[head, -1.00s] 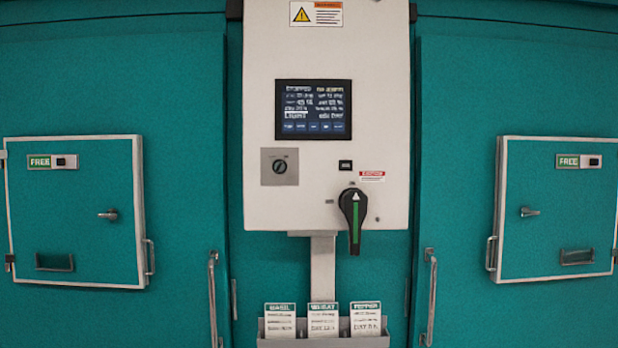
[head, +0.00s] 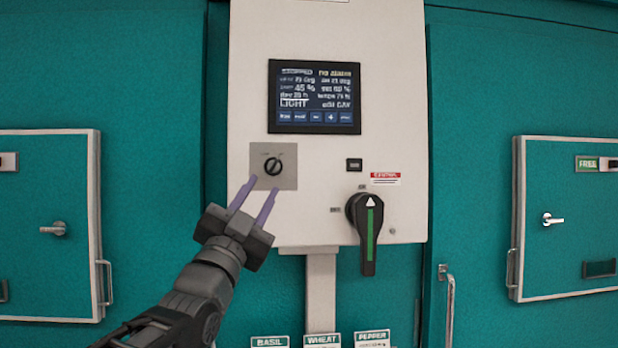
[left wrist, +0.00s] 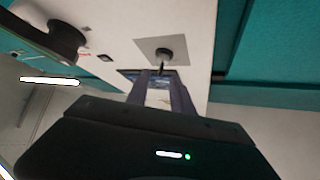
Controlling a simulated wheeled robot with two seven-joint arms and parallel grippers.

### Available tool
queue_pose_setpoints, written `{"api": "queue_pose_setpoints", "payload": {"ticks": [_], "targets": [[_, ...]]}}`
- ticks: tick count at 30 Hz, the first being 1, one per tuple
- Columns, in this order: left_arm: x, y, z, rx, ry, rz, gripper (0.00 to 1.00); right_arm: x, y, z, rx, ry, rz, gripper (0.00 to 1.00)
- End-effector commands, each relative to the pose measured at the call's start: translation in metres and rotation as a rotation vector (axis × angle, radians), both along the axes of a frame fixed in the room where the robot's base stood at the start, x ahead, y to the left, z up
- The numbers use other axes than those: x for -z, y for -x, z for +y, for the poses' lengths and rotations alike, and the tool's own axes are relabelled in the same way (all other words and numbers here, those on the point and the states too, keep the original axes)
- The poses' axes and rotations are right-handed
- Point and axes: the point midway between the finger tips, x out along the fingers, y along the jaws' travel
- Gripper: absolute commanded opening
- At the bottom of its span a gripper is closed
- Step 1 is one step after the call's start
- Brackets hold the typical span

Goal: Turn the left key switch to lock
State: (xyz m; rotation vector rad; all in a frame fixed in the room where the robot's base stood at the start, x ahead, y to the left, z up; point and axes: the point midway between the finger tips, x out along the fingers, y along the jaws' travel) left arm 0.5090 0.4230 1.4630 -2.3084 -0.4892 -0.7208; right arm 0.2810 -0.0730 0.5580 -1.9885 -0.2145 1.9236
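The key switch (head: 273,166) is a round black knob on a square grey plate at the lower left of the white control panel (head: 400,110). Its light slot tilts up to the right; the small labels above it are unreadable. The left wrist view also shows the key switch (left wrist: 163,54), just beyond the fingertips. My left gripper (head: 263,186) has two purple fingers, apart with nothing between them. In the head view their tips overlap the plate's lower edge, just below the knob. The left wrist view shows the open fingers too (left wrist: 160,78). My right gripper is not in view.
A large black rotary handle (head: 368,240) with a green stripe juts out right of the switch. A lit screen (head: 314,97) is above, and a small black button (head: 354,165) lies between. Teal doors with hatches (head: 62,260) flank the panel. Label cards (head: 322,340) are below.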

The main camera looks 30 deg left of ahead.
Motion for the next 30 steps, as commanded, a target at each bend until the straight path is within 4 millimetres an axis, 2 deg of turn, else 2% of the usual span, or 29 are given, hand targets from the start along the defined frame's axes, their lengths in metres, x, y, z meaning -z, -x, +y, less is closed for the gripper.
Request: {"api": "queue_pose_setpoints", "payload": {"ticks": [12, 17, 30], "targets": [[0.001, -0.001, 0.000, -0.019, -0.025, 0.004, 0.28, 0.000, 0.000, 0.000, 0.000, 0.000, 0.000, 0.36], [-0.005, -0.006, 0.001, -0.018, -0.025, 0.004, 0.28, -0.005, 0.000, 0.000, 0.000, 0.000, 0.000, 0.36], [-0.043, -0.055, 0.010, -0.018, -0.023, 0.006, 0.28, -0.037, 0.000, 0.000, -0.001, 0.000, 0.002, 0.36]]}}
